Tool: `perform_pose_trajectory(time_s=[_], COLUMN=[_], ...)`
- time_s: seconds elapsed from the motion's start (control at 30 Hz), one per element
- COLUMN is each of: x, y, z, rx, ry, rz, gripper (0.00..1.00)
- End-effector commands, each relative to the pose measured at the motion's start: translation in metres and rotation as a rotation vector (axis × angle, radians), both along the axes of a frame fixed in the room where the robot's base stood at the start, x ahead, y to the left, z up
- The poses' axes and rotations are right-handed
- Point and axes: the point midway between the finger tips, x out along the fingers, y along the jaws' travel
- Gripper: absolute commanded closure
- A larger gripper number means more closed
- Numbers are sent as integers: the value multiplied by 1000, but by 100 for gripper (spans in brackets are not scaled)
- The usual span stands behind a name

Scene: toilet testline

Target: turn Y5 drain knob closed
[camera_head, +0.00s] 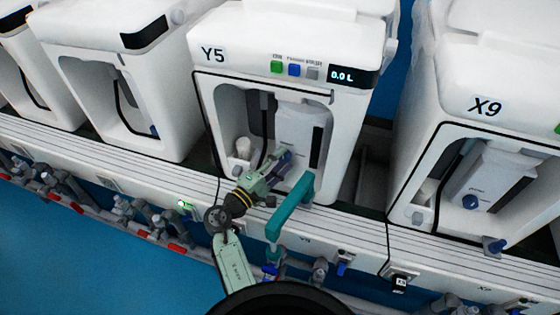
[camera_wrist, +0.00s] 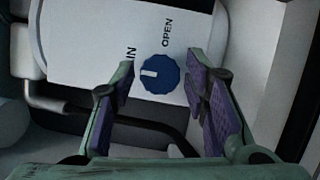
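The Y5 unit (camera_head: 213,54) stands in the middle of the head view, with an open recess in its front. In the wrist view the round blue drain knob (camera_wrist: 159,74) sits on a white panel (camera_wrist: 90,45). Its white mark lies on the left half of the dial. The letters "OPEN" show above right of it and "IN" above left. My gripper (camera_wrist: 163,70) is open, with one purple-padded finger on each side of the knob and visible gaps to it. Contact is not seen. In the head view my gripper (camera_head: 283,160) reaches into the recess and hides the knob.
A teal bar (camera_head: 290,207) stands just right of my gripper. A white cup (camera_head: 243,150) is at the recess's left side. A dark tube (camera_wrist: 120,122) runs below the knob. Unit X9 (camera_head: 487,106) is at right, and pipes with valves run along the front.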

Motion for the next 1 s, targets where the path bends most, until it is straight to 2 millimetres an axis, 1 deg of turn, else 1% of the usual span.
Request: perform_pose_trajectory(time_s=[0.03, 0.1, 0.37, 0.47, 0.57, 0.8, 1.0], x=[0, 0, 0, -3, -12, -51, -78], y=[0, 0, 0, 3, 11, 44, 67], z=[0, 0, 0, 0, -2, -5, -7], rx=[1, 1, 1, 1, 2, 2, 0], ry=[-1, -1, -1, 0, 1, 1, 0], rz=[0, 0, 0, 1, 3, 3, 2], gripper=[53, 49, 49, 49, 49, 49, 49])
